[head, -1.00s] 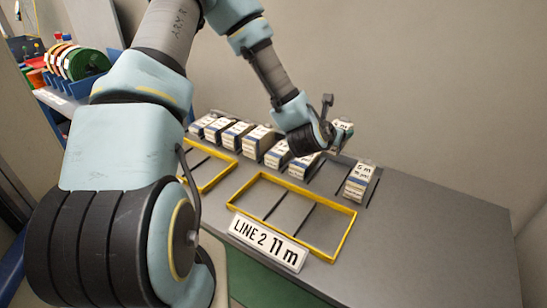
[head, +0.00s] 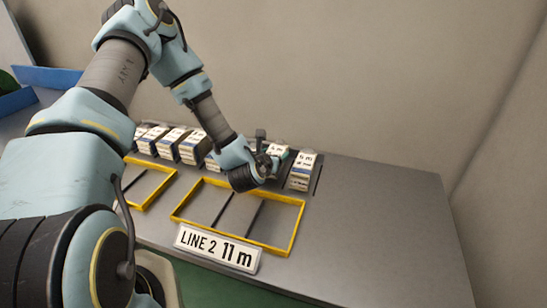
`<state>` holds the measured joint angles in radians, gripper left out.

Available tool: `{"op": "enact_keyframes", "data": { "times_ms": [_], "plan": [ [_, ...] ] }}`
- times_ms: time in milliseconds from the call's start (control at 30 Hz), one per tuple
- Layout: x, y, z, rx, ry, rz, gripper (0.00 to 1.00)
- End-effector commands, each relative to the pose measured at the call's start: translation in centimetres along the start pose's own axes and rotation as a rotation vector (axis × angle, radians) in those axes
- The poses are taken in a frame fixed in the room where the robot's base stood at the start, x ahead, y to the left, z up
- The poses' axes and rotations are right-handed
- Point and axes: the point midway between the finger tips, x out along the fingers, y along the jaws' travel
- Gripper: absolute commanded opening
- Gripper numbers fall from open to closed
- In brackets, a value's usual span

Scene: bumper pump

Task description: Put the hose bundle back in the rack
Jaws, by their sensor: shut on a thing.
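My gripper (head: 270,163) is over the back row of the bench, shut on a hose bundle (head: 281,151) with a pale label and a greenish top. Most of that bundle is hidden behind the gripper. It is in line with the rack row, just left of the rightmost standing bundle (head: 302,172). I cannot tell whether its base touches the rack floor. Several other white-labelled bundles (head: 167,141) stand in the rack to the left. The rack's dark slot edge (head: 318,181) shows at the right end.
A yellow-framed tray (head: 290,245) with dividers lies empty in front of the rack, behind a "LINE 2 11 m" sign (head: 217,248). A second yellow frame (head: 151,203) lies left, partly hidden by my arm. The bench's right side (head: 380,220) is clear.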

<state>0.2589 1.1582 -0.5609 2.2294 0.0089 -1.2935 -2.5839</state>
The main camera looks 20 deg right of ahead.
Motion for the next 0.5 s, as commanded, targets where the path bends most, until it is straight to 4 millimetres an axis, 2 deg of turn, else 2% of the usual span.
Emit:
{"op": "enact_keyframes", "data": {
  "times_ms": [167, 500],
  "plan": [
    [0.7, -0.1, -1.5, 0.001, -0.002, -0.001, 0.00],
    [0.9, 0.0, -2.0, 0.000, -0.003, -0.001, 0.00]
  ]
}}
